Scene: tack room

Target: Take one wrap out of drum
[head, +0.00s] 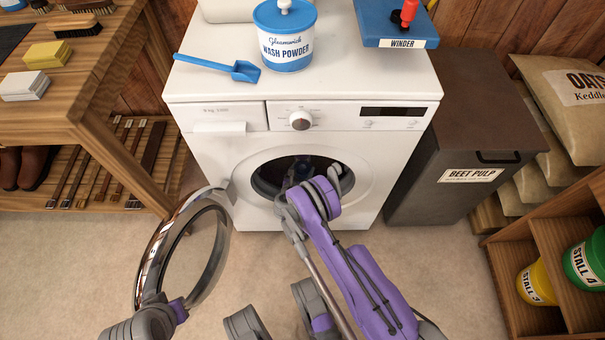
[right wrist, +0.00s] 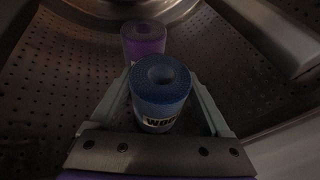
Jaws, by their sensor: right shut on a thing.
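The white washing machine (head: 250,143) stands with its round door (head: 150,262) swung open to the left. My right arm reaches into the dark drum (head: 267,178). In the right wrist view, my right gripper (right wrist: 161,88) is shut on a blue rolled wrap (right wrist: 160,92) with a pale label, its fingers on either side. A purple rolled wrap (right wrist: 144,40) is just behind it, inside the perforated drum wall (right wrist: 62,70). My left gripper (head: 152,312) is at the lower edge of the door ring; its fingers are not clear.
A wash powder tub (head: 285,48), a blue scoop (head: 245,72) and the blue winder (head: 385,22) are on the machine top. A wooden bench (head: 90,95) stands left, a beet pulp bin (head: 430,190) right. The shelf (head: 505,262) holds tubs. Floor in front is mostly clear.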

